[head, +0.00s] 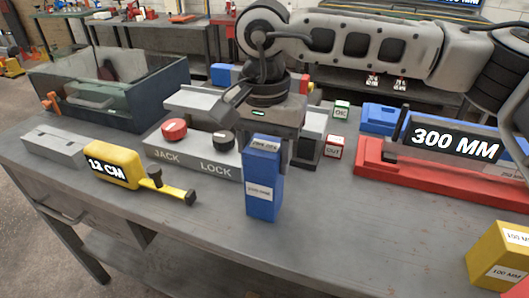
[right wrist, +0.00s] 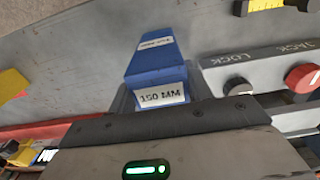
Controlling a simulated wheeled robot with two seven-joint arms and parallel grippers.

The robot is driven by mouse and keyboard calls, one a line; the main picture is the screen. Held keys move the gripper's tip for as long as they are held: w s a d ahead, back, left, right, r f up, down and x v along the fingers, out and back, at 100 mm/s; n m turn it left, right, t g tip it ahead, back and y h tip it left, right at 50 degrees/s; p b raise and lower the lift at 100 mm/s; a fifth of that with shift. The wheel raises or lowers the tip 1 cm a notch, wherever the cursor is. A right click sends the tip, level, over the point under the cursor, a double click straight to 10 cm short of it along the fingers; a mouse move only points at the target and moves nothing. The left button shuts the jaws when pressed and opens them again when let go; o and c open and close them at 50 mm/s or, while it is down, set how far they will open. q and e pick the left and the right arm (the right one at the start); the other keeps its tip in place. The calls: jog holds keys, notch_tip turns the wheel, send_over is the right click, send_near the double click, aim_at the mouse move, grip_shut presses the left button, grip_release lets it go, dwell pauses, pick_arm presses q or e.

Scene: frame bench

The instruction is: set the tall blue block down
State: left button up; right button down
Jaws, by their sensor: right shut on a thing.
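The tall blue block (head: 264,185) stands upright with white labels on its top and front, in front of the grey JACK/LOCK panel. My right gripper (head: 266,143) comes down from above and is shut on its upper part. In the right wrist view the blue block (right wrist: 157,62) shows a "150 MM" label and sits between the fingers of the right gripper (right wrist: 160,95). Its lower end is close to the bench top (head: 340,225); I cannot tell whether it touches. My left gripper is not in view.
A yellow tape measure (head: 122,168) lies left of the block. The panel's red knob (head: 174,130) and black knob (head: 222,140) are close behind. A red base (head: 440,184) with a "300 MM" bar stands right, a yellow block (head: 498,258) front right. Bench front middle is clear.

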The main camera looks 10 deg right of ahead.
jog(key=shift+f, duration=0.1)
jog(key=c, duration=1)
grip_release()
jog(key=shift+f, duration=0.15)
jog(key=o, duration=0.4)
